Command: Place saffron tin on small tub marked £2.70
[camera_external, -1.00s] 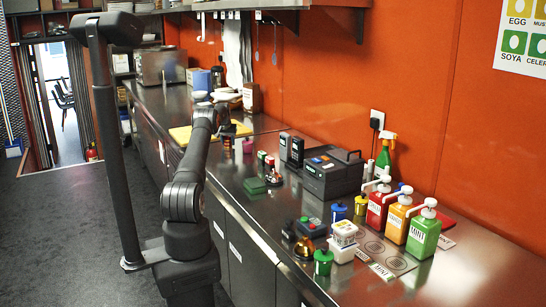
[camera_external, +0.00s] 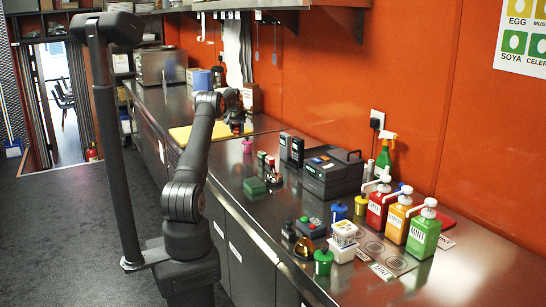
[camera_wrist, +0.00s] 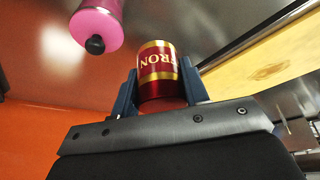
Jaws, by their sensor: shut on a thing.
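The saffron tin (camera_wrist: 158,72), red with gold bands and the letters "RON" showing, sits between the two blue fingers of my gripper (camera_wrist: 157,88) in the wrist view. My gripper is shut on it. In the external view my gripper (camera_external: 238,127) is over the counter near the yellow board, and the tin is too small to make out clearly. Two small white tubs are stacked towards the near end of the counter: an upper tub (camera_external: 344,232) with a yellow-marked label and a lower tub (camera_external: 341,252). I cannot read £2.70 on either.
A pink bottle (camera_wrist: 97,24) with a black tip is close to the tin; it also shows in the external view (camera_external: 247,146). A dark label printer-like box (camera_external: 332,175), sauce pumps (camera_external: 424,236), a green pot (camera_external: 323,262) and a blue pot (camera_external: 339,211) crowd the counter around the tubs.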

